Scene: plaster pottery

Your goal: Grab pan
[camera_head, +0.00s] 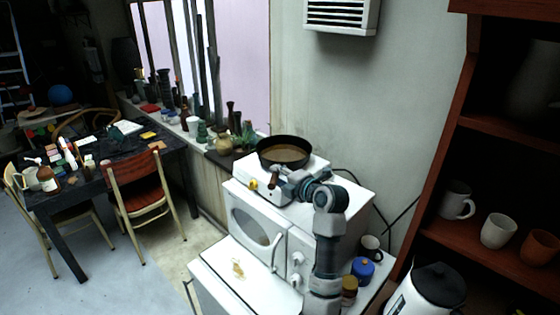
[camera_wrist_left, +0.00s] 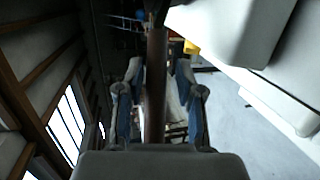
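A black pan (camera_head: 283,151) with a brownish inside sits on a small white appliance on top of the white microwave. Its brown handle (camera_head: 273,180) points toward the front. My left gripper (camera_head: 281,183) is at the handle, with its arm rising from below at the right. In the left wrist view, the handle (camera_wrist_left: 157,85) runs between the two fingers of my left gripper (camera_wrist_left: 158,75). The fingers are apart, with a visible gap on each side of the handle. The fingertips are partly hard to make out in the head view. My right gripper is not in view.
The microwave (camera_head: 262,226) stands on a white cabinet. A dark mug (camera_head: 371,247) and a blue jar (camera_head: 362,270) stand right of my arm. A white kettle (camera_head: 431,292) and a red-brown shelf with cups (camera_head: 498,231) are at the right. Several vases line the windowsill.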

